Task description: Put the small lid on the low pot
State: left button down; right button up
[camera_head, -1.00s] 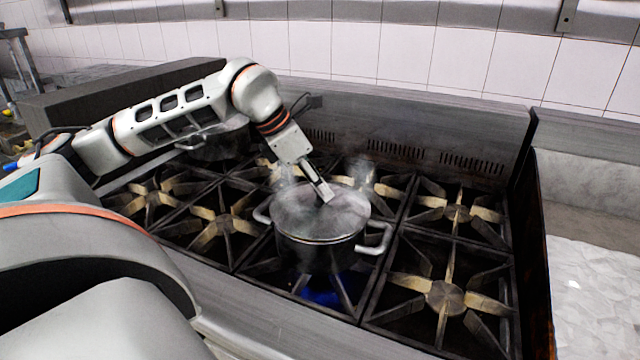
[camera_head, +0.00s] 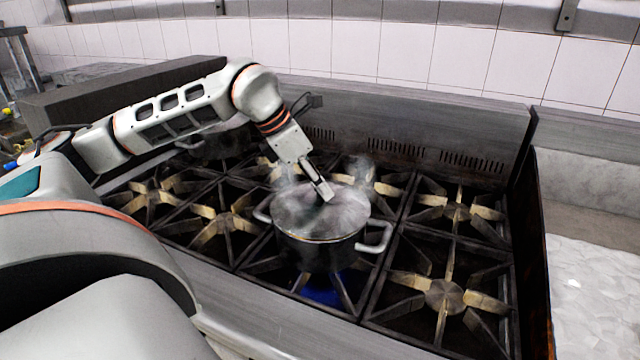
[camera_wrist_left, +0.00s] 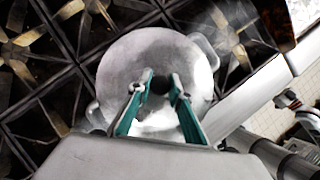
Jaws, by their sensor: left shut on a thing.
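The low pot (camera_head: 318,255) stands on a front burner of the stove, with a handle on each side. The small lid (camera_head: 345,217), round and grey metal, lies over the pot's mouth and looks about level with the rim. My left gripper (camera_head: 326,193) is above the lid's middle, shut on its dark knob. In the left wrist view the gripper (camera_wrist_left: 158,92) has its two fingers on either side of the knob, and the lid (camera_wrist_left: 120,75) covers the pot's opening. Whether the lid sits fully on the rim is hard to tell. My right gripper is not in view.
Steam rises around the pot, and a blue flame (camera_head: 322,292) shows under it. Another pot (camera_head: 222,140) stands at the back left, partly behind my left arm. Bare burner grates (camera_head: 445,297) lie to the right. A metal back wall (camera_head: 420,120) bounds the stove.

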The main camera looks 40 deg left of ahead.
pick_arm(q)
jog(key=shift+f, duration=0.3)
dwell(0.4)
jog(key=c, duration=1.8)
grip_release()
jog(key=shift+o, duration=0.6)
jog(key=o, duration=0.4)
jog(key=shift+r, duration=0.1)
